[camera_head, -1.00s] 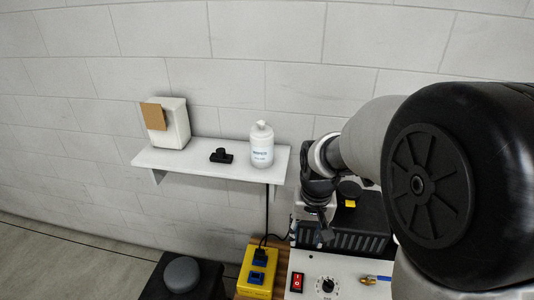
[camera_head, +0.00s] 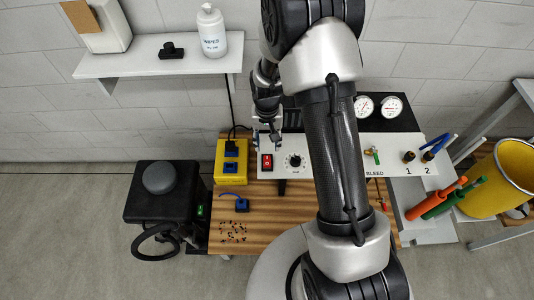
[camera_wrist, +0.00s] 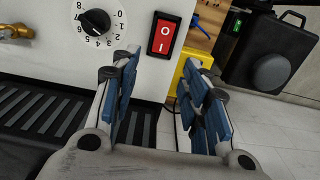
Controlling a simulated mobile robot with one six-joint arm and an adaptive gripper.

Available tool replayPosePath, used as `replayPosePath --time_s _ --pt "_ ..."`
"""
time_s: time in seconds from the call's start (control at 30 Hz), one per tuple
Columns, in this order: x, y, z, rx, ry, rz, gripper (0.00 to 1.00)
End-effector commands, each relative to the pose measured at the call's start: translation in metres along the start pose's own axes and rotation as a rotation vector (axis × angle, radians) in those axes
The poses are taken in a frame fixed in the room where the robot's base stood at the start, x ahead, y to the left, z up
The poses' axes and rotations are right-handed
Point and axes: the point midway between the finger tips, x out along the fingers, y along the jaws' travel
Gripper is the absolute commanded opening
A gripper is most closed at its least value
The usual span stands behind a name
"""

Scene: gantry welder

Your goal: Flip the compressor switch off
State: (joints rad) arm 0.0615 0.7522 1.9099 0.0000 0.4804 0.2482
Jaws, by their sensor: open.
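A black box with a grey round top (camera_head: 160,177) stands at the left, with a green lit rocker switch (camera_head: 201,211) on its right side. The green switch also shows small at the top of the wrist view (camera_wrist: 236,23). A red rocker switch (camera_head: 267,162) marked O and I is on the white panel (camera_head: 325,150). No label shows which unit is the compressor. My gripper (camera_head: 272,137) is open and empty above the panel's left part. In the wrist view, the red switch (camera_wrist: 165,34) lies ahead between the open fingertips (camera_wrist: 160,62), apart from them.
A yellow box with blue sockets (camera_head: 231,161) stands left of the panel. A numbered black knob (camera_head: 294,160) is right of the red switch. A shelf (camera_head: 150,60) holds a bottle (camera_head: 212,31). Coloured cylinders (camera_head: 435,200) and a yellow bin (camera_head: 503,180) are at the right.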

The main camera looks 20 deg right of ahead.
Motion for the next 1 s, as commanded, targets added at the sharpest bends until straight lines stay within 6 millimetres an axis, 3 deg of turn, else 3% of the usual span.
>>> replayPosePath --time_s 0.03,0.2,0.4,0.8,1.0 --pt "0.015 0.0 0.001 0.0 -0.003 0.001 0.42" --pt "0.047 0.0 0.0 0.0 -0.002 0.0 0.42" --pt "0.071 0.0 0.0 0.0 0.0 0.0 0.42" --pt "0.077 0.0 0.0 0.0 0.001 0.0 0.42" --pt "0.077 0.0 0.0 0.0 0.001 0.0 0.28"
